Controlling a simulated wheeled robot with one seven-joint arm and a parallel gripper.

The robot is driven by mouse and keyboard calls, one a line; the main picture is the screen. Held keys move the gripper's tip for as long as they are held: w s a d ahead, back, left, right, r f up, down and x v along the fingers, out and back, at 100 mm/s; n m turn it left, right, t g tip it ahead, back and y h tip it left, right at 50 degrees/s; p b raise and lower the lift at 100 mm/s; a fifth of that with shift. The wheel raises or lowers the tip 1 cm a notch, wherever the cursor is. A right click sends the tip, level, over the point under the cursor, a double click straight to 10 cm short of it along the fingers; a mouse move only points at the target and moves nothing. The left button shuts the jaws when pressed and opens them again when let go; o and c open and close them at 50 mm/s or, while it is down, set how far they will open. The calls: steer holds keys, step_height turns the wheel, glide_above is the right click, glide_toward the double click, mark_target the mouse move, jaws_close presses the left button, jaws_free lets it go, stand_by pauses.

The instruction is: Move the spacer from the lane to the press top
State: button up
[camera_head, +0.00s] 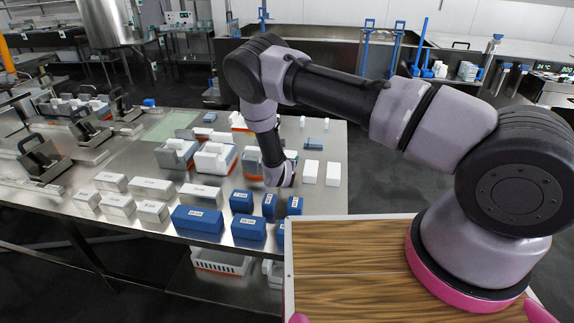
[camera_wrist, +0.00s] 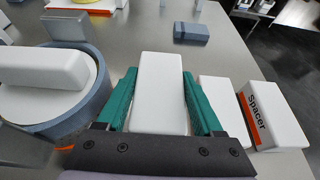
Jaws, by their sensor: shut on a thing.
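In the wrist view my gripper (camera_wrist: 160,85) has its two green fingers shut on a white spacer block (camera_wrist: 160,92). In the head view the held block and fingertips are mostly hidden behind my wrist. Beside it, to the right, are two more white blocks: a plain-looking one (camera_wrist: 226,102) and one (camera_wrist: 270,112) with an orange label reading "Spacer". A round grey-blue press mould (camera_wrist: 90,105) is just left of my gripper, with a white block (camera_wrist: 42,68) across its top. I cannot tell whether the held block touches the table.
A blue-grey block (camera_wrist: 190,33) lies on the steel table ahead. In the head view several blue blocks (camera_head: 198,219) line the front edge, white blocks (camera_head: 153,187) lie to the left, and other moulds (camera_head: 215,158) stand behind. The table's right edge is close.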

steer(key=shift+f, duration=1.7)
steer(key=shift+f, duration=0.1)
steer(key=o, duration=1.5)
